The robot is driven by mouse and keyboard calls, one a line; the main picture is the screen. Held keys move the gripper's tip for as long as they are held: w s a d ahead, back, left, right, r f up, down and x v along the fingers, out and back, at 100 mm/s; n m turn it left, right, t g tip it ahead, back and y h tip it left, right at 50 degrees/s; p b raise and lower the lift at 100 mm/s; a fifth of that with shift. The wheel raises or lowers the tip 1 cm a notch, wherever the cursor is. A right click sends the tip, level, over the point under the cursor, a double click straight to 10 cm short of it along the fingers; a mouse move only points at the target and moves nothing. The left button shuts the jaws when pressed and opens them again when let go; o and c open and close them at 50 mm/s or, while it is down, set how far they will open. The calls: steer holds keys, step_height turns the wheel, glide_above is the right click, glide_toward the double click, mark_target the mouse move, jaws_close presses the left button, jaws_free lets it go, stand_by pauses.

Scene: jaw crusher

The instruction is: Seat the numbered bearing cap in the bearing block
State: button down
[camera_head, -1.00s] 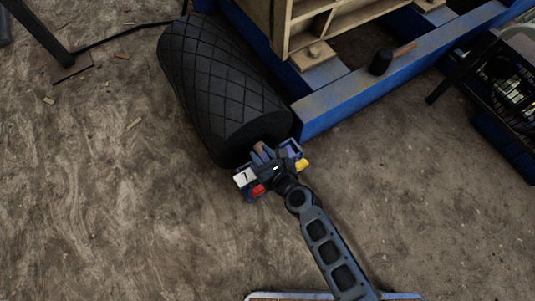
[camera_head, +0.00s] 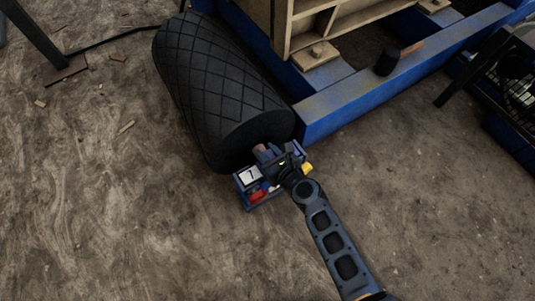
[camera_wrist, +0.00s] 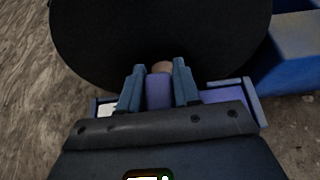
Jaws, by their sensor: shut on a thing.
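The blue bearing block (camera_head: 250,200) sits at the near end of the black roller (camera_head: 222,92), with a white plate marked 7 (camera_head: 251,177) on its left part. My gripper (camera_head: 268,152) is over the block, by the roller's end. In the wrist view my gripper (camera_wrist: 159,88) is shut on a purple-blue piece (camera_wrist: 158,93), which looks like the bearing cap. A brownish shaft end (camera_wrist: 162,67) shows just beyond it. The block's right wall (camera_wrist: 257,101) stands beside my gripper. My gripper body hides most of the block, so I cannot tell whether the cap touches it.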

steer(key=shift+f, duration=0.1)
steer(key=c, duration=0.8)
jaws_free()
steer(key=shift+s+d+r+p, duration=0.2)
steer(key=shift+s+r+p, duration=0.1)
steer(key=shift+r, duration=0.1)
steer(key=p+v, duration=0.4)
steer(key=v, duration=0.7)
steer(key=shift+s, duration=0.1)
